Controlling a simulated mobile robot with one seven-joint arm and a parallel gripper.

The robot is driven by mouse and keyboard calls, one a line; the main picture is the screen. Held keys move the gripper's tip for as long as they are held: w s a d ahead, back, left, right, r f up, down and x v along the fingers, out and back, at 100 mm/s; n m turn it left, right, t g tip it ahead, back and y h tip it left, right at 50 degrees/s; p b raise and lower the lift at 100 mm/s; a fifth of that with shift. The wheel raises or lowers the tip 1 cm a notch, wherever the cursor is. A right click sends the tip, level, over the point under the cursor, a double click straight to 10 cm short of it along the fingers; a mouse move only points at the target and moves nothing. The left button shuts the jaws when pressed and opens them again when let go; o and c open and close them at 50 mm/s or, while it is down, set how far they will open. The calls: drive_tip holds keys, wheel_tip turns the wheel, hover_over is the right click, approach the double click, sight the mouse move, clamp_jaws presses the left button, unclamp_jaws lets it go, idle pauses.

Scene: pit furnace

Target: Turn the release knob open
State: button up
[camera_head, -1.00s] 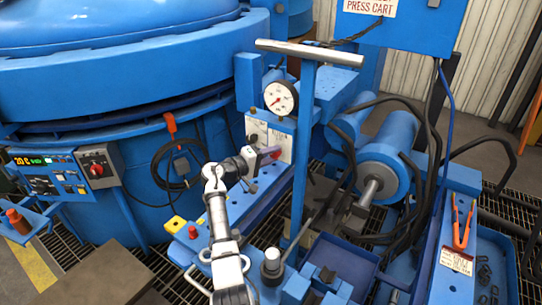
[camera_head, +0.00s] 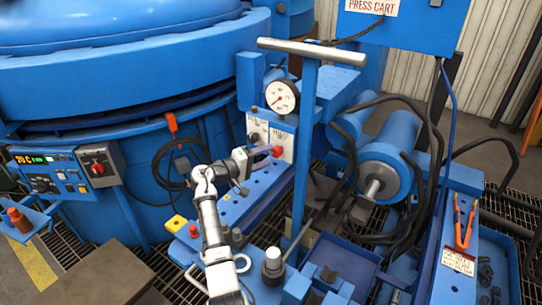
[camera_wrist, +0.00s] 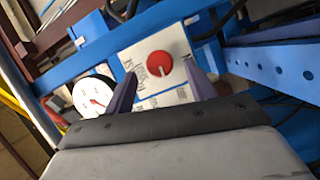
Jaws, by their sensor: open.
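The release knob is a round red knob (camera_wrist: 159,65) with a pale pointer mark, on a white label plate (camera_wrist: 143,84) in the wrist view. My gripper (camera_wrist: 160,74) is open, with one purple-grey finger on each side of the knob. I cannot tell whether the fingers touch it. In the head view my gripper (camera_head: 262,150) is at the label plate below the gauge, with the red knob (camera_head: 277,151) partly hidden at its tips.
A round white gauge (camera_head: 282,97) sits just above the plate. A tall blue T-handled post (camera_head: 304,150) stands close to the right of my gripper. A black cable loop (camera_head: 172,170) hangs on the left. Orange-handled pliers (camera_head: 464,222) lie on the right beam.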

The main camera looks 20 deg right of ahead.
drive_tip(key=b+v, duration=0.1)
drive_tip(key=v, duration=0.9)
drive_tip(key=shift+a, duration=0.25)
drive_tip(key=shift+s, duration=0.1)
